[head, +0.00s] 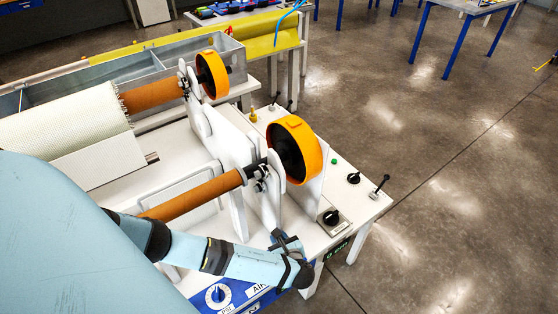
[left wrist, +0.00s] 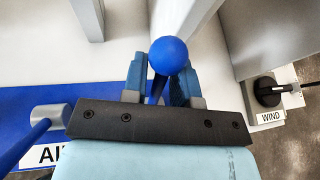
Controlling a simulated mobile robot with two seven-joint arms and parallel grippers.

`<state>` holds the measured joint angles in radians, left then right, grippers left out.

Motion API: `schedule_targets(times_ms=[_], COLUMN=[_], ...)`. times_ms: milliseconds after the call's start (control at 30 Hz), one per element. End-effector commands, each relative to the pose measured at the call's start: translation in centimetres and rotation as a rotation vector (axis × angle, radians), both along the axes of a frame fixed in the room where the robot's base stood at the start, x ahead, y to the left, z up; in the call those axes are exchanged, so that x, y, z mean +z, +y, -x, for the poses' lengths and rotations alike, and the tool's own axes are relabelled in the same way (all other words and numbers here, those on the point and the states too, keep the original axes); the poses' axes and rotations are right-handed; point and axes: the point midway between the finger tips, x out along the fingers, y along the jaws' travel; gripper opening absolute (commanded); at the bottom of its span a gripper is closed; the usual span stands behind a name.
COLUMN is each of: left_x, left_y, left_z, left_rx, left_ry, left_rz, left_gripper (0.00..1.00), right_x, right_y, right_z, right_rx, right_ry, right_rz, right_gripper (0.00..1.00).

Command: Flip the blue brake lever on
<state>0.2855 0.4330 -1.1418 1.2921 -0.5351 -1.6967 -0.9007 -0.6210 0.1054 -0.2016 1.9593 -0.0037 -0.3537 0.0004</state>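The blue brake lever shows in the left wrist view as a round blue knob (left wrist: 168,55) on a thin blue stem. My left gripper (left wrist: 162,75) has one blue finger on each side of the knob and stem, with a gap between the fingers. Whether either finger touches the lever is unclear. In the head view my left gripper (head: 287,243) is at the front of the white machine frame, above the blue control panel (head: 240,292); the lever cannot be made out there. My right gripper is not in view.
Left of the gripper is a second blue lever with a grey end (left wrist: 50,117), by the "AI…" label. A black WIND knob (left wrist: 268,92) is at right. Orange wheels (head: 295,150), an orange roller (head: 193,197) and white uprights stand behind. Open floor lies right.

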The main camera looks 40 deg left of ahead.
Motion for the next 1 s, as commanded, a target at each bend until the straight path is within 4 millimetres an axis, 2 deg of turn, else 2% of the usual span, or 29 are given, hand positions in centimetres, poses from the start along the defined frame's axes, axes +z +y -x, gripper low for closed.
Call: schedule_targets(times_ms=[33, 100, 533, 1000], left_x=[0.0, 0.0, 0.1, 0.2], left_y=[0.0, 0.0, -0.3, -2.5], left_z=[0.0, 0.0, 0.1, 0.7], left_rx=[0.000, 0.000, 0.000, 0.002], left_ry=[0.000, 0.000, -0.013, -0.102], left_rz=[0.000, 0.000, -0.045, -0.354], left_gripper=[0.15, 0.00, 0.00, 0.00], right_x=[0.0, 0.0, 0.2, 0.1], right_y=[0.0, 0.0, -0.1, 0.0], right_z=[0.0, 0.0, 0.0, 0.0], right_rx=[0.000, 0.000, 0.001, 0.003], right_ry=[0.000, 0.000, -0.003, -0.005], right_rz=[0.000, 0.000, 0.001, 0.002], right_gripper=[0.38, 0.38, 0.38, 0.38])
